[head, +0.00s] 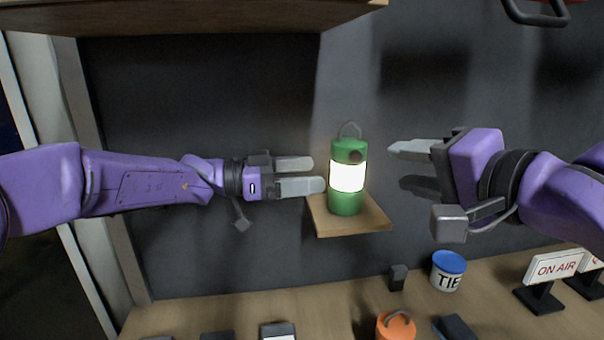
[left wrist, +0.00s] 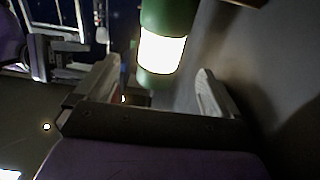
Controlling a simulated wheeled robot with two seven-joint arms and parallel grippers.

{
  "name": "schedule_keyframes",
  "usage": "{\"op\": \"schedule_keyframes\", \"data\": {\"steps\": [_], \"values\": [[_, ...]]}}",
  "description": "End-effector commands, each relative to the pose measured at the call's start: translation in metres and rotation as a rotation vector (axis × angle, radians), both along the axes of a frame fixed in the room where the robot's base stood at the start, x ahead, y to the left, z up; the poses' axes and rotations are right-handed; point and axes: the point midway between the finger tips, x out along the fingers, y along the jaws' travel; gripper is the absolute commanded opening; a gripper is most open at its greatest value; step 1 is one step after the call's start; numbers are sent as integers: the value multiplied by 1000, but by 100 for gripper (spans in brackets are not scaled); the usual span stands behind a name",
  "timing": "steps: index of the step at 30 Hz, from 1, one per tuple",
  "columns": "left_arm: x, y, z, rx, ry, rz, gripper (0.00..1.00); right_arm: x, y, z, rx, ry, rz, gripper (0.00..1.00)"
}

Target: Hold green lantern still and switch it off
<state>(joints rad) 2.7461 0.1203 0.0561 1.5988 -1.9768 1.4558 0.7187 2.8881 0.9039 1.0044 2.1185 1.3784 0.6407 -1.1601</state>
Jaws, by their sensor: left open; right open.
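The green lantern (head: 346,203) stands upright on a small wooden shelf (head: 352,229) on the dark wall. Its middle band glows bright white, and a dark round knob (head: 355,156) shows on its upper front. A thin handle loops over its top. My left gripper (head: 312,176) is open just left of the lantern, its fingers pointing at it. In the left wrist view the lantern (left wrist: 163,52) shows beyond and between the open fingers (left wrist: 160,82). My right gripper (head: 402,168) is open to the right of the lantern, pointing left, with a gap between.
A wooden bench (head: 190,312) runs below, holding an orange lantern (head: 396,329), a blue-lidded tin (head: 447,280), a dark block (head: 398,277) and an ON AIR sign (head: 556,268). An overhead wooden shelf (head: 190,18) spans the upper left. The wall space around the lantern is clear.

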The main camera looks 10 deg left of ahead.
Motion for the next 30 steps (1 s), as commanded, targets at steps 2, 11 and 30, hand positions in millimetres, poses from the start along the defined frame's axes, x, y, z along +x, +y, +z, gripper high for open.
{"op": "schedule_keyframes", "data": {"steps": [2,11,30], "values": [[2,-7,2,7,-16,3,96,0,0,0,0,0,0,43],[21,-64,1,5,-12,1,96,0,0,0,0,0,0,43],[33,-101,1,3,-10,3,70,0,0,0,0,0,0,43]]}}
